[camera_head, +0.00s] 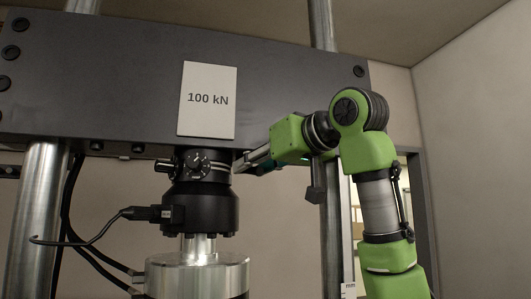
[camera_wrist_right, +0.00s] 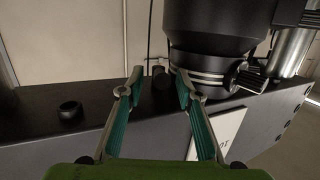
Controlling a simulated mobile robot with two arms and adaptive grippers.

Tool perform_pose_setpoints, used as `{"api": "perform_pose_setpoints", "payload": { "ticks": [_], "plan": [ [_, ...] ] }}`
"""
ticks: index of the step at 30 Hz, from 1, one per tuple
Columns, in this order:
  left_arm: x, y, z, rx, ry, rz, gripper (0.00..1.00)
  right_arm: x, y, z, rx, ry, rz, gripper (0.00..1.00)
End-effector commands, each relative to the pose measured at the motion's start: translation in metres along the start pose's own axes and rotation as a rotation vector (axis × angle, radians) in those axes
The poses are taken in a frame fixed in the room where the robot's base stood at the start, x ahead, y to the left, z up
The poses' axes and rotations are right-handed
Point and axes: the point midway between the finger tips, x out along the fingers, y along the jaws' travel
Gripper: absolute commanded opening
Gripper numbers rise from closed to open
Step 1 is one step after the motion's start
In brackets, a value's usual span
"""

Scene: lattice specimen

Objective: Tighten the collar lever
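The dark collar (camera_head: 218,167) with pale rings sits under the crosshead, above the black load cell (camera_head: 203,206). A round clamp knob (camera_head: 197,164) faces the head camera. My right gripper (camera_head: 245,163) reaches in from the right, close beside the collar. In the right wrist view my right gripper (camera_wrist_right: 158,74) is open, its two teal-padded fingers spread. A short dark stub (camera_wrist_right: 160,79), possibly the lever's end, shows between or just beyond the fingertips. The ringed collar (camera_wrist_right: 207,79) is right beside the right fingertip; I cannot tell whether they touch. My left gripper is not in view.
The wide grey crosshead (camera_head: 90,70) with a "100 kN" sign (camera_head: 208,99) spans above. A steel column (camera_head: 36,215) stands at left. A cable (camera_head: 85,240) runs from the load cell's plug. A metal cylinder (camera_head: 197,272) stands below.

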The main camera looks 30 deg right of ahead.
Motion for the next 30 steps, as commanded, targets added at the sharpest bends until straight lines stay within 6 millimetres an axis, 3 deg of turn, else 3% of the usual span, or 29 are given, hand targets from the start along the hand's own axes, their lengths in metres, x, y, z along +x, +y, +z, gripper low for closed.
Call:
{"api": "perform_pose_setpoints", "payload": {
  "ticks": [10, 11, 14, 15, 21, 30],
  "plan": [
    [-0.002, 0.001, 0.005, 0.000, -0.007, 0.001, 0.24, 0.005, 0.000, 0.000, 0.000, 0.001, 0.001, 0.32],
    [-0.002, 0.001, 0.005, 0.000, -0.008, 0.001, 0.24, 0.005, 0.000, 0.000, 0.000, 0.001, 0.001, 0.29],
    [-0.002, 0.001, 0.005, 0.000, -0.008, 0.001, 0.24, 0.005, 0.000, 0.000, 0.000, 0.001, 0.001, 0.04],
    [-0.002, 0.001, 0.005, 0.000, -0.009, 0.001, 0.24, 0.005, 0.000, 0.000, 0.000, 0.001, 0.000, 0.00],
    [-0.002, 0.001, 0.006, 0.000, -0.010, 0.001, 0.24, 0.006, 0.003, 0.001, -0.002, -0.002, -0.024, 0.00],
    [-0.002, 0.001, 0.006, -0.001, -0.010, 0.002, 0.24, 0.007, 0.015, 0.000, -0.038, -0.001, -0.276, 0.00]
  ]
}}
